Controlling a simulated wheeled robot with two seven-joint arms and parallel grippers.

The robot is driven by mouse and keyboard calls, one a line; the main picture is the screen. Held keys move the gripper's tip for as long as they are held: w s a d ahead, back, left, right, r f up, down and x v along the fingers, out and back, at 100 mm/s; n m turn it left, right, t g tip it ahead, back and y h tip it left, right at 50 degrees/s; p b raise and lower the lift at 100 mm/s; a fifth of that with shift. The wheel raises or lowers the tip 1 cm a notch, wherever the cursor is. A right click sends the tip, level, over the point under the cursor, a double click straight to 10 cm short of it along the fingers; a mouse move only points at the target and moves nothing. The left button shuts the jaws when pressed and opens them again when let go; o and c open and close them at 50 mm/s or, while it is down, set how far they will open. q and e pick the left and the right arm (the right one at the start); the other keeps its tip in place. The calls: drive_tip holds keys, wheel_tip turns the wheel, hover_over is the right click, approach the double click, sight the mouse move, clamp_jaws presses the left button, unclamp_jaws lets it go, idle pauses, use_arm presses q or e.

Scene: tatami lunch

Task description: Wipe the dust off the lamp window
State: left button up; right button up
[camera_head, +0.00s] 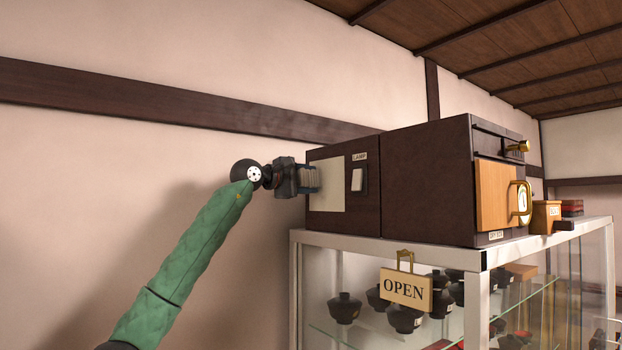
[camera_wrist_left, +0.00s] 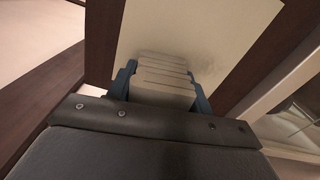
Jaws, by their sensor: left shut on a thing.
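The lamp window (camera_head: 330,187) is a pale cream panel on the left part of the dark brown cabinet's face, beside a LAMP label. It fills the upper middle of the left wrist view (camera_wrist_left: 185,28). A faint grey smudge (camera_wrist_left: 207,70) shows on it right of the pad. My left gripper (camera_head: 299,180) is shut on a layered grey-beige pad (camera_wrist_left: 163,78), its blue fingers on either side. The pad is at the window's left part, in front of it; I cannot tell for sure whether it touches. My right gripper is out of view.
A white switch (camera_head: 358,180) sits right of the window. The dark cabinet (camera_head: 425,185) stands on a glass display case (camera_head: 400,242) holding black bowls, with an OPEN sign (camera_head: 405,289) on its front. The wall (camera_head: 120,180) is close behind my arm. A small wooden box (camera_head: 545,217) stands at right.

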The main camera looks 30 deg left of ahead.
use_arm(q)
drive_tip(key=shift+a+f, duration=0.1)
idle(0.3)
drive_tip(key=shift+s+a+f+b, duration=0.1)
drive_tip(key=shift+s+a+b, duration=0.15)
drive_tip(key=shift+s+b, duration=0.2)
drive_tip(key=b+v, duration=0.1)
drive_tip(key=v, duration=0.3)
drive_tip(key=shift+s+a, duration=0.1)
drive_tip(key=shift+s, duration=0.3)
drive_tip(key=shift+b, duration=0.3)
drive_tip(key=b+v, duration=0.1)
drive_tip(key=v, duration=0.2)
